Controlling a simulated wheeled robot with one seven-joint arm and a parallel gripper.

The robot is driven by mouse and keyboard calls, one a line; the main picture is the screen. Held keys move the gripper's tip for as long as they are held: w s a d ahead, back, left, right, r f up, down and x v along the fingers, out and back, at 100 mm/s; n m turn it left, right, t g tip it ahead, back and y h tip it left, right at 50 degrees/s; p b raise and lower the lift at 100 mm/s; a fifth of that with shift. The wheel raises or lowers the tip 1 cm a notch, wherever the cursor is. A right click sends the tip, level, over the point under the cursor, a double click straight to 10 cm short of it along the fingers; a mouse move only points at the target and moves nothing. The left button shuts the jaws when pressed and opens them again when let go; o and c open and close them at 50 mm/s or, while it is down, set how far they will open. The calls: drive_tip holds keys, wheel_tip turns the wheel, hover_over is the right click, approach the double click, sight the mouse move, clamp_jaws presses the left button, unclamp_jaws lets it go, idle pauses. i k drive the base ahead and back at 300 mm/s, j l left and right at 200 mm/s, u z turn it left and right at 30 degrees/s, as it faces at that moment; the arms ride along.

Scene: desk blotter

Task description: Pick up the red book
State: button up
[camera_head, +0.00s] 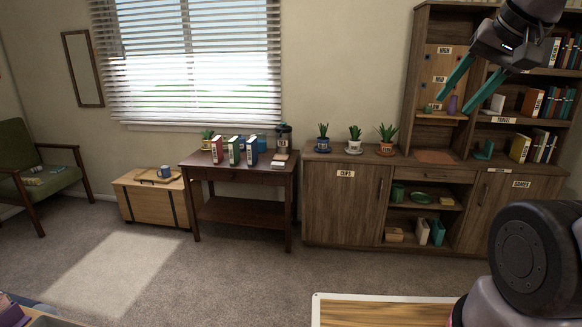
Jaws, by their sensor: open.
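A red book (217,150) stands upright on a dark wooden side table (193,168) below the window. A green book (234,151) and a blue book (251,152) stand upright to its right in a row, with white labels on their spines. My gripper (454,106) is at the upper right, with two teal fingers spread apart and nothing between them. It is in front of the bookshelf in the picture, far to the right of the red book.
A plant, a dark jar (283,139) and a blue item stand behind the books. A wooden chest (152,198) is left of the table; a cabinet (343,205) with several potted plants is right. Carpet (230,275) in front is clear. A wood-topped surface (385,312) is at the bottom.

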sight(216, 143)
drive_tip(key=i+l+u, duration=0.15)
drive_tip(key=i+u, duration=0.3)
drive_tip(key=i, duration=0.25)
drive_tip(key=i+l+u, duration=0.45)
drive_tip(key=i, duration=0.2)
drive_tip(key=i+l+u, duration=0.45)
drive_tip(key=i+j, duration=0.1)
drive_tip(key=i, duration=0.4)
drive_tip(key=i+j+z, duration=0.15)
drive_tip(key=i, duration=0.35)
drive_tip(key=i+j, duration=0.15)
drive_tip(key=i, duration=0.35)
drive_tip(key=i+j+z, duration=0.15)
drive_tip(key=i, duration=0.35)
